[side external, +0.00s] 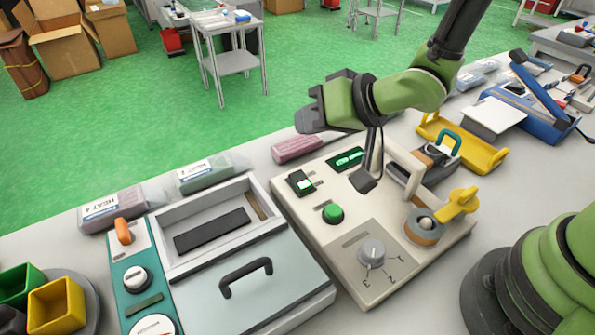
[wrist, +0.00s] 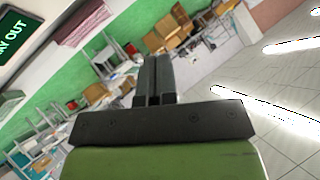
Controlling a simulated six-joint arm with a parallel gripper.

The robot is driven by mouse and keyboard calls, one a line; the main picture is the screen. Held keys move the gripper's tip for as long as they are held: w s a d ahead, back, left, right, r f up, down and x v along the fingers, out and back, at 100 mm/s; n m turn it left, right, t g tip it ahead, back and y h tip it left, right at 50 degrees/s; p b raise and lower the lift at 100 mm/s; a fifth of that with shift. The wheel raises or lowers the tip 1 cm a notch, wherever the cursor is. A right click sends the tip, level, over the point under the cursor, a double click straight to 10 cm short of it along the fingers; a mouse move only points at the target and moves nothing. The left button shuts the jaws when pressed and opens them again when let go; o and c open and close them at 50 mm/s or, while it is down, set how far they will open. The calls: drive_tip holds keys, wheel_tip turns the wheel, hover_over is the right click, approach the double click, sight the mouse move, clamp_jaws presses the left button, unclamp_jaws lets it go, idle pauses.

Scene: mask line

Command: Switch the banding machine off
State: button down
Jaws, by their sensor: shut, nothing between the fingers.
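The beige banding machine (side external: 345,265) stands on the bench in the side view. Near its far left corner is a black switch (side external: 302,183) with a lit green part. A small display (side external: 347,158) beside it shows green text; a dark display with "AY OUT" (wrist: 14,35) shows in the wrist view. A round green button (side external: 333,213) and a grey knob (side external: 372,252) marked with numbers sit nearer. My gripper (side external: 303,121) is above the machine's far edge, pointing left, apart from the switch. In the wrist view its fingers (wrist: 159,80) are together and empty.
A dark-tipped metal stem (side external: 369,180) stands below my wrist, beside a beige arch (side external: 405,165). A tray machine (side external: 253,300) with a black handle adjoins at left. A pink pack (side external: 297,148) lies behind.

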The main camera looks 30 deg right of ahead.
sight(302, 174)
drive_tip(key=shift+f, duration=0.15)
drive_tip(key=shift+w+f, duration=0.3)
drive_tip(key=shift+f, duration=1.1)
drive_tip(key=shift+w+f, duration=0.3)
drive_tip(key=shift+f, duration=1.1)
drive_tip(key=shift+w+f, duration=0.3)
drive_tip(key=shift+f, duration=1.1)
drive_tip(key=shift+w+f, duration=0.1)
drive_tip(key=shift+f, duration=0.3)
drive_tip(key=shift+f, duration=0.4)
drive_tip(key=shift+r, duration=0.1)
drive_tip(key=shift+r, duration=0.75)
drive_tip(key=shift+s+r, duration=0.2)
drive_tip(key=shift+r, duration=0.6)
drive_tip(key=shift+s+r, duration=0.25)
drive_tip(key=shift+r, duration=0.6)
drive_tip(key=shift+s+r, duration=0.2)
drive_tip(key=shift+r, duration=0.6)
